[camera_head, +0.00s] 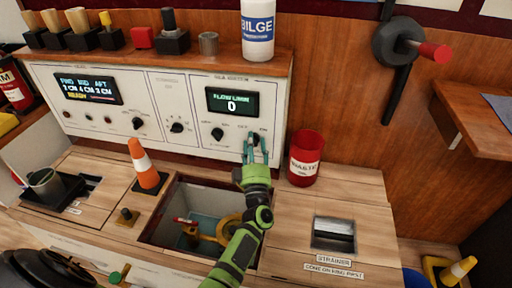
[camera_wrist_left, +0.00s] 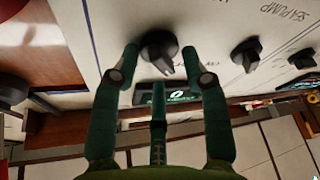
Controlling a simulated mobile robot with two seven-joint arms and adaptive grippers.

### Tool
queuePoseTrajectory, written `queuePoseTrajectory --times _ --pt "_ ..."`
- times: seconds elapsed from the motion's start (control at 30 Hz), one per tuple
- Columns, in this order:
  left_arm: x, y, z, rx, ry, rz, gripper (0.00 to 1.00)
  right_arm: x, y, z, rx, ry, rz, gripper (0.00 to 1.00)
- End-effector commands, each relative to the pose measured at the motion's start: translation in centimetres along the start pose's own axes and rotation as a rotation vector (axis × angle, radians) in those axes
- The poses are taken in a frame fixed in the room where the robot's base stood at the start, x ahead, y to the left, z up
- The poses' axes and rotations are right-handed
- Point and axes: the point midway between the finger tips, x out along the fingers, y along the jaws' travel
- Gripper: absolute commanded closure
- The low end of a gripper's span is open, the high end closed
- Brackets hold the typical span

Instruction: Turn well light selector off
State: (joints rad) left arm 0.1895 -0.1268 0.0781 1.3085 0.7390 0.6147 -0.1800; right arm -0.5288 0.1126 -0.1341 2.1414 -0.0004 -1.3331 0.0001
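The white control panel (camera_head: 180,130) stands at the back of the bench. My left gripper (camera_head: 257,146) is at the right end of its lower knob row. In the left wrist view, a black selector knob (camera_wrist_left: 159,50) lies between the spread green fingers of this gripper (camera_wrist_left: 160,72). Gaps show between the knob and the fingertips on both sides, so the gripper looks open around it. The knob's label is not readable, so I cannot confirm that it is the well light selector. In the head view the fingers mostly hide this knob. My right gripper is not in view.
Another black knob (camera_head: 217,134) is left of the gripper, below a display (camera_head: 232,101). A red cup (camera_head: 305,158) stands close to its right. An orange and white cone (camera_head: 145,167) and an open well (camera_head: 188,222) with yellow and red parts are at the left.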

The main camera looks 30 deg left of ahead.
Motion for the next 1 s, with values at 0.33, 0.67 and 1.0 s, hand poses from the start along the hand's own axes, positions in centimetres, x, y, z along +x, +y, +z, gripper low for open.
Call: queuePoseTrajectory --times 0.33,0.67,1.0 --pt "-0.3 -0.2 0.3 0.001 -0.009 -0.004 0.56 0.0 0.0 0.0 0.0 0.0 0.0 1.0" --pt "-1.6 -0.2 0.6 0.001 -0.015 -0.005 0.56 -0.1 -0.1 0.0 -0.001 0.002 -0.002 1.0" --pt "-6.9 -0.3 0.3 0.001 -0.011 -0.006 0.56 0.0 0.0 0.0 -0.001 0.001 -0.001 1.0"
